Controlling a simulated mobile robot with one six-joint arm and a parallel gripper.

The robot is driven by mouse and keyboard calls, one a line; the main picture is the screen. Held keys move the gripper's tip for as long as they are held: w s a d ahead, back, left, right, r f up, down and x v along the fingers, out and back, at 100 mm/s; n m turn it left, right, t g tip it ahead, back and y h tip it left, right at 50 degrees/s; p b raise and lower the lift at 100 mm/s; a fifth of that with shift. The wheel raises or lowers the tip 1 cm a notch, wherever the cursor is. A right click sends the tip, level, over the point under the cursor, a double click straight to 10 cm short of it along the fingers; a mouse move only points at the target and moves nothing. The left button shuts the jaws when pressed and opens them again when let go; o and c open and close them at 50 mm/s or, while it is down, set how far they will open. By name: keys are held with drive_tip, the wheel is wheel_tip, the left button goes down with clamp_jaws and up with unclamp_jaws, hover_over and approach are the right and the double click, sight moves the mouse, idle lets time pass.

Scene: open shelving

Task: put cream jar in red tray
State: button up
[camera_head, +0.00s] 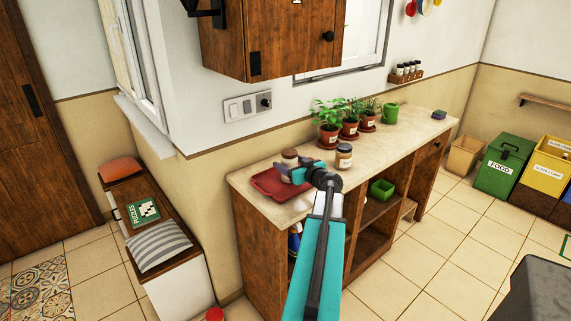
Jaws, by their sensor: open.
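The red tray (268,189) lies on the left end of the counter. A small jar with a brown lid (289,156) stands at the tray's back right, just behind my gripper (284,171); its lower part is hidden, so I cannot tell whether it rests inside the tray. My gripper is open and low over the tray's right side, close to this jar. A second jar (344,156), brown with a pale label, stands on the counter to the right of my wrist. I cannot read either label to tell which is the cream jar.
Several potted plants (330,132) and a green mug (390,114) line the back of the counter (415,127). Open shelves below hold a green bin (381,189). A wall cabinet (272,40) hangs above. The counter's front middle is clear.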

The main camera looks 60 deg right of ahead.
sight(294, 165)
drive_tip(key=b+v, duration=0.1)
drive_tip(key=v, duration=0.7)
drive_tip(key=shift+s+b, duration=0.15)
drive_tip(key=shift+b, duration=0.2)
idle(0.4)
